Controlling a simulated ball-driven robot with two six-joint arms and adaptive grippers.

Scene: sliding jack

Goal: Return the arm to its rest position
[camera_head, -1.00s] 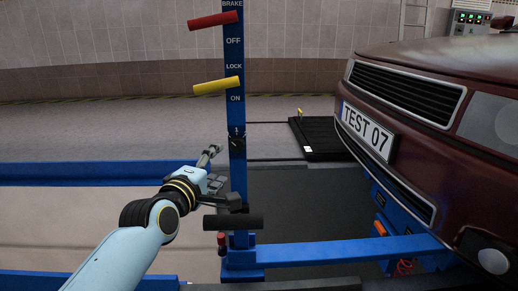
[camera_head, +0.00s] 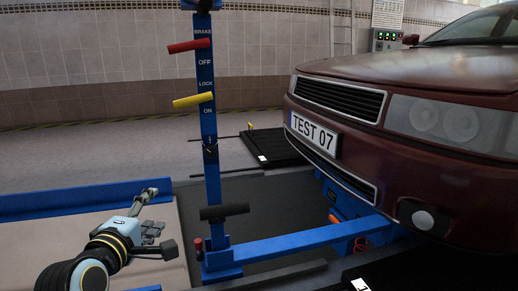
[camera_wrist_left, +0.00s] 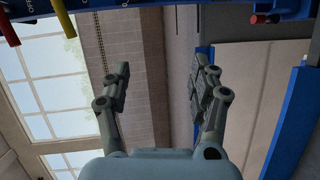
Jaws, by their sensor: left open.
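My left arm comes in from the lower left in the head view. Its left gripper (camera_head: 160,220) is open and empty, to the left of the blue jack post (camera_head: 209,128) and apart from it. In the left wrist view both fingers of the gripper (camera_wrist_left: 158,88) are spread with nothing between them. The post carries a red brake lever (camera_head: 188,46), a yellow lock lever (camera_head: 192,100) and a black handle (camera_head: 224,212). The red lever (camera_wrist_left: 10,28) and yellow lever (camera_wrist_left: 63,18) also show at the top left of the wrist view. My right gripper is not in view.
A dark red car (camera_head: 430,150) with plate TEST 07 stands at the right. A blue rail (camera_head: 80,198) runs at the left behind my gripper, and a blue beam (camera_head: 305,239) runs right from the post's foot. A black mat (camera_head: 275,150) lies behind.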

